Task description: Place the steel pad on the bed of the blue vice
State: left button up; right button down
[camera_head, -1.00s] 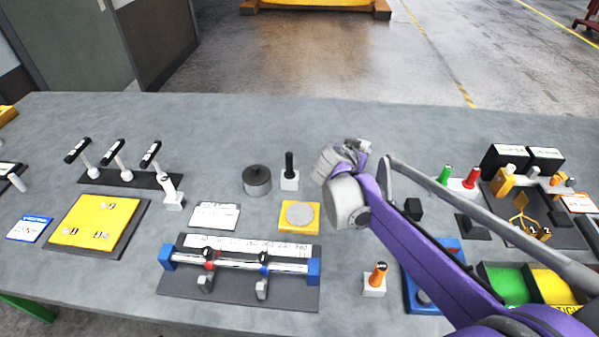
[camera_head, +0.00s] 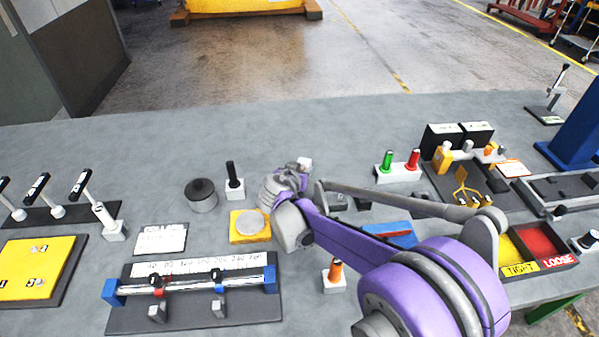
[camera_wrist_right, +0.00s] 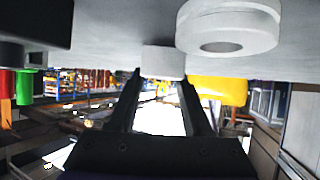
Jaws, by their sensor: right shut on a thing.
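My right gripper (camera_head: 303,164) is over the middle of the bench, pointing away from the head camera. In the right wrist view its two dark fingers (camera_wrist_right: 160,85) are closed on a small pale grey block (camera_wrist_right: 162,61) at their tips, which looks like the steel pad. In the head view the pad is mostly hidden by the gripper. A blue piece (camera_head: 392,235) lies on the bench behind my right forearm; it may be the blue vice, but its bed is hidden. My left gripper is not in view.
A dark round pot (camera_head: 201,195), a black-handled white block (camera_head: 235,186) and a yellow plate with a grey disc (camera_head: 237,238) stand left of the gripper. Green and red handles (camera_head: 398,170) stand to its right. A blue upright (camera_head: 576,130) is at far right.

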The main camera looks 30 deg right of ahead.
jog(key=shift+f, duration=0.35)
jog(key=shift+f, duration=0.1)
jog(key=shift+c, duration=1.7)
grip_release()
